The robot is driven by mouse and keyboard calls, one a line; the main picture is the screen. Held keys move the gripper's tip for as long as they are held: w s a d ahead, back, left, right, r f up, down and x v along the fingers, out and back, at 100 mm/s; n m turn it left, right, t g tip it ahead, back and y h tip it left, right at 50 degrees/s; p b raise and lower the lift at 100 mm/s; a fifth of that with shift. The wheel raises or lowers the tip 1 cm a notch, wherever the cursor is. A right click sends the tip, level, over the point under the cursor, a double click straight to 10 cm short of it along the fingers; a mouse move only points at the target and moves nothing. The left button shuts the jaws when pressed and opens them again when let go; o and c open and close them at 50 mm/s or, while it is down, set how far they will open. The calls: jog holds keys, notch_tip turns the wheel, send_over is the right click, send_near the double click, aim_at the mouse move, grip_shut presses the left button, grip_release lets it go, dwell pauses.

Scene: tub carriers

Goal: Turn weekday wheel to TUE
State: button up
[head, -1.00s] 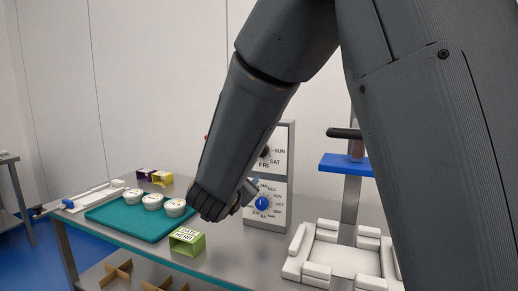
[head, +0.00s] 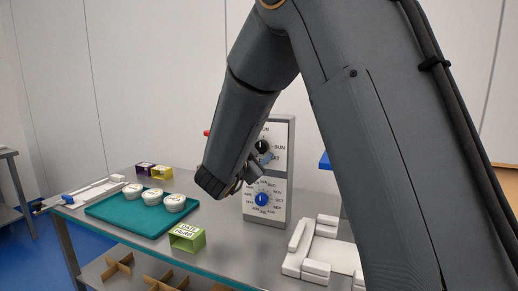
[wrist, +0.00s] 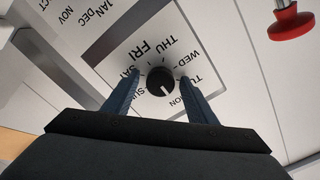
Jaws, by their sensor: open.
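The weekday wheel is a black round knob (head: 263,146) on the upper white dial of a grey panel; it also shows in the wrist view (wrist: 160,81). Day names ring it, THU, FRI, SAT and WED being readable; MON and TUE are partly covered by a finger. Its white mark points to the lower right in the wrist view, roughly toward MON. My gripper (wrist: 160,77) is open, with one blue-grey finger on each side of the knob and gaps visible. In the head view my gripper (head: 261,160) is at the panel's front, partly hidden by my arm.
Below is a month dial with a blue knob (head: 262,199). A red button (wrist: 291,20) sticks out beside the panel. On the table are a teal tray (head: 110,212) with three white tubs, a green box (head: 187,238) and a white carrier (head: 322,252).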

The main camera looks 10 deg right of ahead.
jog(key=c, duration=1.1)
jog(key=shift+o, duration=0.2)
jog(key=shift+n+p, duration=0.4)
jog(key=n+p, duration=0.3)
jog(key=shift+r+n, duration=0.1)
jog(key=shift+n, duration=0.2)
jog(key=shift+n+p, duration=1.55)
jog(key=shift+n, duration=0.65)
